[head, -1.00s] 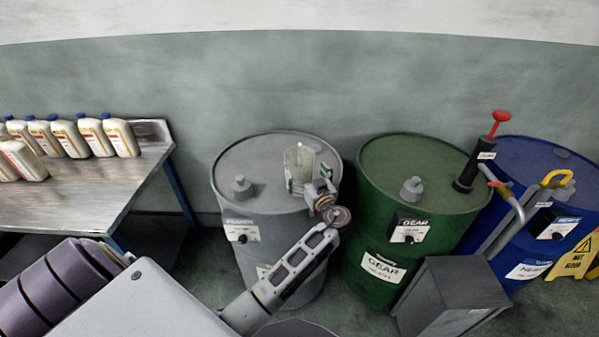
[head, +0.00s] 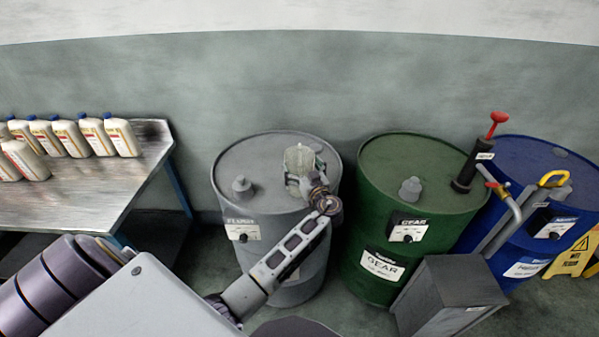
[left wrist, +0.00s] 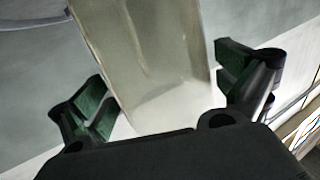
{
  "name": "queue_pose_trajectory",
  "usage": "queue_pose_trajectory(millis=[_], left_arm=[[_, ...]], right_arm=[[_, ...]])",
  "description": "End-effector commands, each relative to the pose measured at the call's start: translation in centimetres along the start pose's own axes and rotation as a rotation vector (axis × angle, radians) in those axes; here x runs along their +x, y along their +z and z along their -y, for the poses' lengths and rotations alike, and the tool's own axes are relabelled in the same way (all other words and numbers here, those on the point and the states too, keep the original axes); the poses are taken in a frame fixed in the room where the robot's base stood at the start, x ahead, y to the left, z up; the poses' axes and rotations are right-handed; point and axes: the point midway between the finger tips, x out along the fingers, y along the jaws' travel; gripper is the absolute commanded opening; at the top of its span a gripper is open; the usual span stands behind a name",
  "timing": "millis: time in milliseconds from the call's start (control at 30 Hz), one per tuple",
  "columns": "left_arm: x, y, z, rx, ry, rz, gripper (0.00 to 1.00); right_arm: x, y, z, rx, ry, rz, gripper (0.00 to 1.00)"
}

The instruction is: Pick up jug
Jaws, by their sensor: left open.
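The jug (head: 299,158) is a clear, pale vessel standing on top of the grey drum (head: 262,162). My left gripper (head: 306,178) is at the jug, on its near right side in the head view, and partly hides it. In the left wrist view the jug (left wrist: 150,60) lies between the two green-padded fingers of my left gripper (left wrist: 165,95). The fingers are apart, one on each side of the jug, with a visible gap at least on the right. My right gripper is not in view.
A green drum (head: 420,165) and a blue drum (head: 545,170) stand to the right, with a black pump (head: 472,165) between them. A grey box (head: 447,290) stands in front. A metal table (head: 80,195) with several bottles is at the left. A yellow sign (head: 573,258) stands far right.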

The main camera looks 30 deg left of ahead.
Motion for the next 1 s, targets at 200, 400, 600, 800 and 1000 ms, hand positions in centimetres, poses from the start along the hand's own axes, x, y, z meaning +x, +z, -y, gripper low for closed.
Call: queue_pose_trajectory(millis=[200, 400, 600, 800, 1000], left_arm=[[2.2, -0.2, 0.0, 0.001, 0.0, -0.002, 1.0], [2.8, 0.0, 0.0, 0.0, 0.0, 0.0, 1.0], [2.7, 0.0, 0.0, 0.0, 0.0, 0.0, 1.0], [2.7, 0.0, 0.0, 0.0, 0.0, 0.0, 1.0], [2.7, 0.0, 0.0, 0.0, 0.001, 0.0, 0.74]], right_arm=[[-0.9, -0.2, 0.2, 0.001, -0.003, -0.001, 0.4], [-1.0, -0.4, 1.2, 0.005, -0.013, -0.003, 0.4], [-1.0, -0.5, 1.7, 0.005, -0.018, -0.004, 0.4], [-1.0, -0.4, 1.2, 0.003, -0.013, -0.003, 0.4], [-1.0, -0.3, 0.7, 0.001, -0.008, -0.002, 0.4]])
